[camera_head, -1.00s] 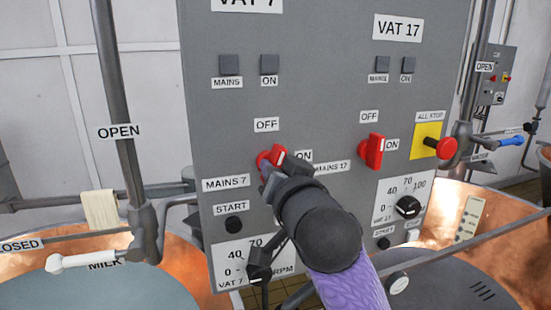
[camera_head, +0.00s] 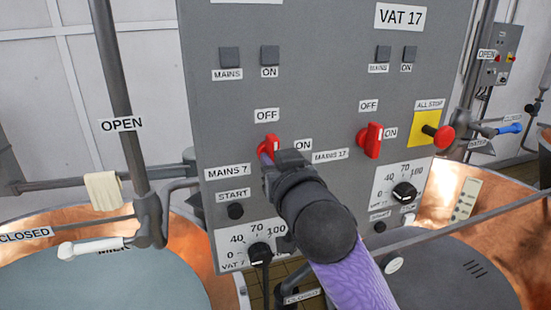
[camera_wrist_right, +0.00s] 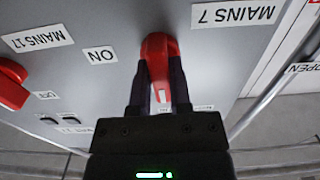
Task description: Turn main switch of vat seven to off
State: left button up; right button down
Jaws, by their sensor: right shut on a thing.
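The red main switch of vat seven (camera_head: 267,146) is on the grey panel, below its OFF label (camera_head: 267,115) and left of its ON label (camera_head: 303,145). The MAINS 7 label (camera_head: 227,171) is to its lower left. My right gripper (camera_head: 268,160) is shut on the switch and partly hides it in the head view. In the upside-down right wrist view, the switch (camera_wrist_right: 158,52) sits between the two fingers, its white-marked end pointing down the picture, roughly toward the panel's OFF side. My left gripper is not in view.
A similar red MAINS 17 switch (camera_head: 373,140) is to the right, with a red all-stop button (camera_head: 444,135) on a yellow plate beyond. Dials and start buttons are below. Copper vats (camera_head: 180,245) and pipes flank the panel.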

jog(key=shift+f, duration=0.2)
jog(key=c, duration=0.6)
grip_release()
jog(key=shift+r, duration=0.1)
jog(key=shift+o, duration=0.2)
jog(key=b+v, duration=0.2)
jog(key=v, duration=0.8)
jog(key=shift+b, duration=0.4)
jog(key=shift+r, duration=0.1)
